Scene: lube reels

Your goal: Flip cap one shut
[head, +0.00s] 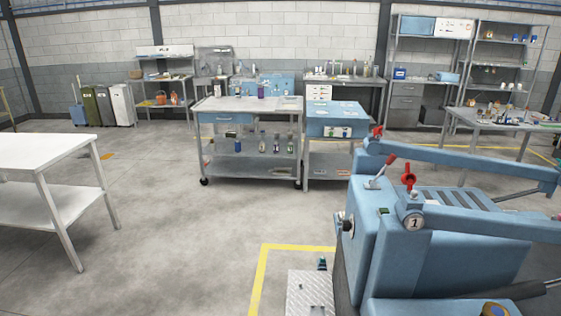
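A blue machine (400,267) fills the lower right of the head view. On its near corner is a round pale disc (413,221) with a dark rim and the figure 1. A red fitting (408,178) stands up just above and behind the disc. I cannot tell which part is cap one, or whether a cap there is open or shut. Neither of my grippers shows in this view.
A red-tipped lever (389,164) and long blue beams (470,158) rise over the machine. A metal tread plate (309,293) lies at its left foot by yellow floor lines. A white table (45,150) stands left; a cart (249,105) stands behind. The floor between is clear.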

